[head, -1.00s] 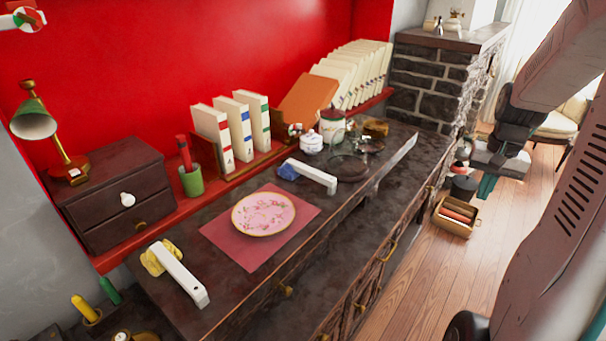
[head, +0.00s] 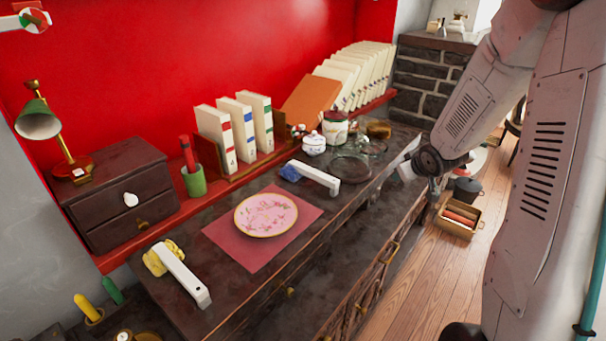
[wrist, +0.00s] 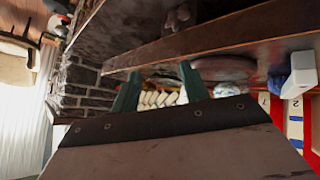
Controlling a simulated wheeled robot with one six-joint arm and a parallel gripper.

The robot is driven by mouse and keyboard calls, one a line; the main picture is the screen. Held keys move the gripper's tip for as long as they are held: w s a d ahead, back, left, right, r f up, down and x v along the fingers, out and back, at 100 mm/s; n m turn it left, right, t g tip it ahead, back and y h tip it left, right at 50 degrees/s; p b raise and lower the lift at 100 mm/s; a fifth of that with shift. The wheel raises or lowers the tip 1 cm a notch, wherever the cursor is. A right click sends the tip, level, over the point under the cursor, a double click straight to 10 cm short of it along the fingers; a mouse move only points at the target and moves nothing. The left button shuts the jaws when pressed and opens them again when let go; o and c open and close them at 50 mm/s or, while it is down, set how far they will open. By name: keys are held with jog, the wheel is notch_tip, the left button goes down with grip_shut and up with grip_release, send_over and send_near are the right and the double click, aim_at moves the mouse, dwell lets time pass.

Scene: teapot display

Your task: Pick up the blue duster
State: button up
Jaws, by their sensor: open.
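The blue duster (head: 318,179) lies on the dark cabinet top, its white handle toward the right and its blue head at the left end. In the wrist view, its white handle (wrist: 298,74) is at the right edge with the blue head beside it. My gripper (wrist: 158,86) shows two green fingers spread apart with nothing between them. In the head view my wrist is right of the duster, beyond the cabinet's front edge. The fingers are not clear there. The gripper is apart from the duster.
A yellow duster (head: 184,276) lies at the near left. A pink plate (head: 265,214) sits on a red mat (head: 240,260). A lidded white pot (head: 314,144), a jar (head: 334,127) and glass dishes stand behind the blue duster. Books line the red wall.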

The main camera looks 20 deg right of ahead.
jog(key=w+a+n+t+y, duration=0.2)
jog(key=w+a+n+y, duration=0.1)
jog(key=a, duration=0.4)
jog(key=n+y, duration=0.3)
jog(key=y, duration=0.2)
send_near(322, 178)
jog(key=shift+w+d+f+t, duration=0.15)
jog(key=shift+w+f+t, duration=0.25)
jog(key=shift+w+f, duration=0.8)
jog(key=shift+f+n+y, duration=0.25)
jog(key=shift+n+y, duration=0.05)
jog(key=shift+w+a+f, duration=0.2)
jog(key=shift+w+a, duration=0.15)
jog(key=shift+a, duration=0.05)
jog(key=x, duration=0.7)
jog(key=shift+a+r, duration=0.15)
jog(key=shift+r, duration=0.1)
grip_shut()
